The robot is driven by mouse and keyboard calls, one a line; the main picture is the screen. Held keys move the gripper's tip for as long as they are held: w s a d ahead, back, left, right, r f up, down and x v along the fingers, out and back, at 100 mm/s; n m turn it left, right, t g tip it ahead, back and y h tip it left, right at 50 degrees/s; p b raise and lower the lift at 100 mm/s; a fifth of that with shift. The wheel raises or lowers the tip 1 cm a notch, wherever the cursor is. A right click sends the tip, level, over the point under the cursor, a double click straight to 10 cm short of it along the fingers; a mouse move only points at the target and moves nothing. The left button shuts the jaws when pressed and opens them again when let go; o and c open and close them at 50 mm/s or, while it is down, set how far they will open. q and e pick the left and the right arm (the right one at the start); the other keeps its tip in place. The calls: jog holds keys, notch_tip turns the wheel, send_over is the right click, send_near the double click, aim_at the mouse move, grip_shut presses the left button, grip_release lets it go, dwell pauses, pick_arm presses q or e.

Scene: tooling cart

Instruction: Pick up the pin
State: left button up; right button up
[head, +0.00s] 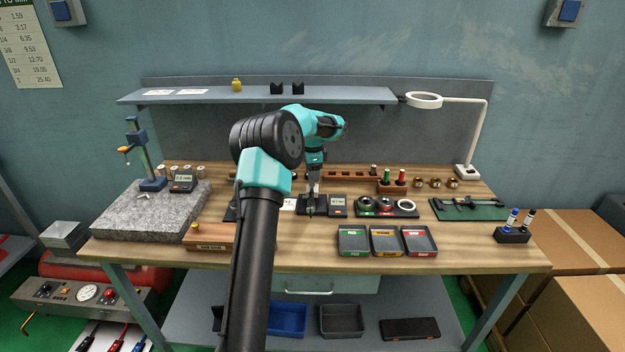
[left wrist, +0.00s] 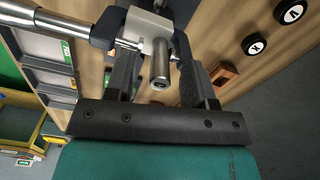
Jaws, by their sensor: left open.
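My left gripper (head: 312,196) points straight down over a dark stand near the middle of the bench. In the left wrist view its fingers (left wrist: 157,72) are open, one on each side of a short steel cylinder that looks like the pin (left wrist: 160,65). The pin has a dark mark on its near end. It lies between the fingers, and I cannot tell whether they touch it. Behind it is a pale grey block (left wrist: 147,27) with shiny metal rods (left wrist: 62,27) to the sides. In the head view the pin is hidden or too small to tell. My right gripper is not in view.
A digital readout (head: 338,206) stands right of the stand, then a dark ring-gauge holder (head: 386,214). Three labelled trays, green (head: 353,252), yellow (head: 387,252) and red (head: 419,251), are at the front. A granite plate (head: 145,235) is at left. My arm covers part of the bench.

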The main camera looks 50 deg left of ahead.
pick_arm(q)
grip_shut()
dwell(0.3)
notch_tip(320, 180, up, 10)
jog(key=shift+r, duration=0.1)
dwell(0.7)
dwell(0.3)
